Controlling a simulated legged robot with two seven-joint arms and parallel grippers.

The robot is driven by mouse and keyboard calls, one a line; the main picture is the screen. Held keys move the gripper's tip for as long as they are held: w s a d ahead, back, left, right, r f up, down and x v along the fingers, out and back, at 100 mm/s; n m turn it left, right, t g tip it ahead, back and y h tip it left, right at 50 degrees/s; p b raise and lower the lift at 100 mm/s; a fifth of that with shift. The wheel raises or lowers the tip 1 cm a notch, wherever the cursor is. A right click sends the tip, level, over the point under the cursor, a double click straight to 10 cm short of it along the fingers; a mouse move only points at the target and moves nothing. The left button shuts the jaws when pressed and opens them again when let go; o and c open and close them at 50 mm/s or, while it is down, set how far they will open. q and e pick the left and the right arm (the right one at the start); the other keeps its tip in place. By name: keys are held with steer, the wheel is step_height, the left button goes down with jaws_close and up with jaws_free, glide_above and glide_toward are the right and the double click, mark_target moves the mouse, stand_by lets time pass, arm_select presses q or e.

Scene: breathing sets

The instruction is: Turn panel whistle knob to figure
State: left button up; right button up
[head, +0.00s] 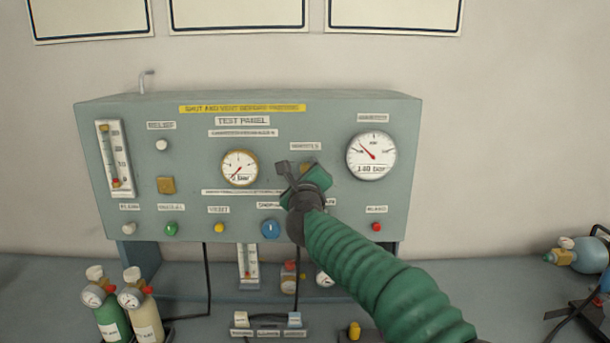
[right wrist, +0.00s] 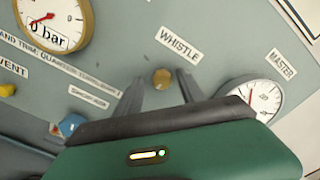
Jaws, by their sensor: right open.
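The whistle knob is a small brass-coloured knob (right wrist: 162,77) under the WHISTLE label (right wrist: 179,43) in the right wrist view. My right gripper (right wrist: 160,88) is open in front of the panel, with one finger on each side of the knob. I cannot tell whether the fingers touch it. The test panel (head: 275,140) is a grey-green box. My left gripper is not in view.
Close by are a dial gauge (head: 240,168), the larger master gauge (head: 371,155), a blue knob (head: 271,229) and a red button (head: 376,227). Green and cream bottles (head: 142,310) stand on the bench at the lower left. A blue cylinder (head: 586,254) lies at the right.

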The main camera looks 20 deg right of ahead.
steer(key=b+v, duration=0.3)
steer(key=v, duration=1.3)
steer(key=shift+s, duration=0.35)
steer(key=shift+a+f, duration=0.1)
steer(key=shift+a, duration=0.05)
step_height(320, 180, down, 21)
steer(key=s+a+n+g+y+p, duration=0.1)
steer(key=n+g+y+p, duration=0.15)
steer(key=n, duration=0.65)
steer(key=s+a+n+g+y+p, duration=0.2)
steer(key=n+g+y, duration=0.1)
steer(key=n, duration=0.6)
steer(key=s+d+f+n+g, duration=0.2)
steer(key=s+f+n+g, duration=0.1)
steer(key=s+f, duration=0.3)
steer(key=s+d+f+n+g+p, duration=0.1)
steer(key=s+f+n+g, duration=0.2)
steer(key=s+f+n, duration=0.2)
steer(key=s+d+f+n+g+p, duration=0.1)
steer(key=s+d+f+n+g, duration=0.1)
steer(key=s+f, duration=0.6)
steer(key=s+n+g, duration=0.1)
steer(key=s+n, duration=0.1)
steer(key=s, duration=0.1)
steer(key=shift+d, duration=0.35)
